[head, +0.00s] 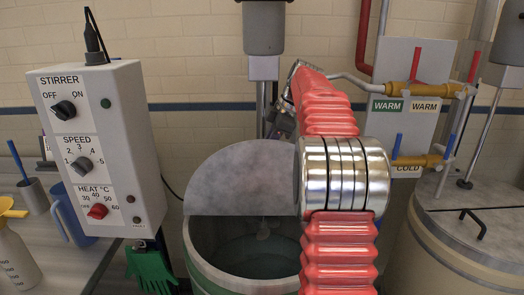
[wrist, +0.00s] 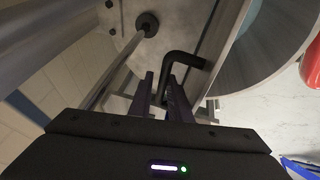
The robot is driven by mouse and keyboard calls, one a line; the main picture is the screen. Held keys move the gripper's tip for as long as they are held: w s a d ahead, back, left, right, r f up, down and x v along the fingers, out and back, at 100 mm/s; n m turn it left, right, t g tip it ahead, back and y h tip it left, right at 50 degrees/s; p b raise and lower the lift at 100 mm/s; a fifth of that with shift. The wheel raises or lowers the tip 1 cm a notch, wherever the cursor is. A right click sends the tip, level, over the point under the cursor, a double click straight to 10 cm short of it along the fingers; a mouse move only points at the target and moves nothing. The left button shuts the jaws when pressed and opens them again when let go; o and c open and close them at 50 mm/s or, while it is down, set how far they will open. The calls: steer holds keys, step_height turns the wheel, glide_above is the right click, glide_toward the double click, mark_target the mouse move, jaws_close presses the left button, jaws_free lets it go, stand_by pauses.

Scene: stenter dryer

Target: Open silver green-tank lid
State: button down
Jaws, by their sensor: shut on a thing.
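The silver tank with a green band (head: 240,284) stands in the middle of the head view, partly behind my red arm. Its grey half-round lid (head: 235,180) stands raised at the back, and the front half is uncovered, showing the dark inside. In the wrist view, my gripper (wrist: 165,85) is shut on a black bent handle (wrist: 188,60) on the grey lid plate (wrist: 185,20). The tank's rim and opening show at the right there. In the head view my gripper is mostly hidden behind my arm, and the handle is not visible.
A control box (head: 98,145) stands left, above a green glove (head: 150,268). A stirrer motor (head: 264,28) hangs over the tank, its shaft close to the lid. Warm and cold pipes (head: 405,95) and a second, closed tank (head: 460,240) are at right.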

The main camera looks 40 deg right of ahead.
steer(key=shift+w+d+f, duration=0.15)
steer(key=shift+d+f, duration=0.1)
steer(key=shift+d, duration=0.6)
steer(key=c, duration=2.1)
jaws_free()
steer(key=shift+o, duration=0.6)
steer(key=shift+w+f, duration=0.1)
steer(key=shift+w, duration=0.05)
steer(key=shift+o, duration=0.8)
steer(key=shift+a+f, duration=0.1)
steer(key=shift+a, duration=0.05)
steer(key=a+v, duration=0.1)
steer(key=v, duration=1.3)
steer(key=shift+a+r, duration=0.15)
steer(key=shift+r, duration=0.3)
